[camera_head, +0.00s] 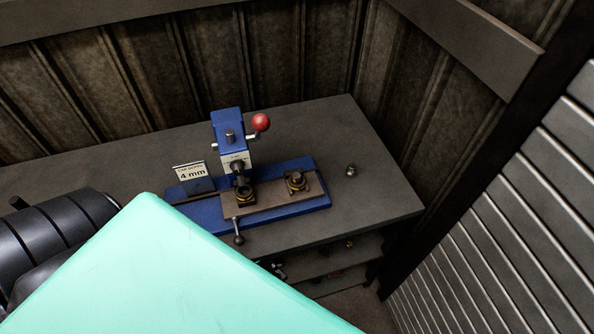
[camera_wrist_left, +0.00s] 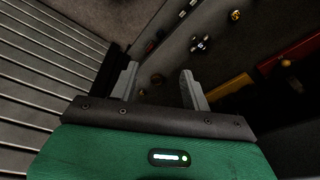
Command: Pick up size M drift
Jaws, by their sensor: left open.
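My left gripper (camera_wrist_left: 158,82) shows in the left wrist view with its two grey fingers spread and nothing between them. Beyond the fingertips are several small parts on a dark surface. No size marks are readable, so I cannot tell which part is the size M drift. My right gripper is not in view.
A blue press (camera_head: 228,135) with a red-knobbed lever (camera_head: 261,122) stands on the grey bench (camera_head: 368,210), beside a "4 mm" sign (camera_head: 191,176). A small metal piece (camera_head: 350,170) lies right of it. A shelf (camera_head: 318,264) is below. A slatted wall (camera_head: 500,240) closes the right.

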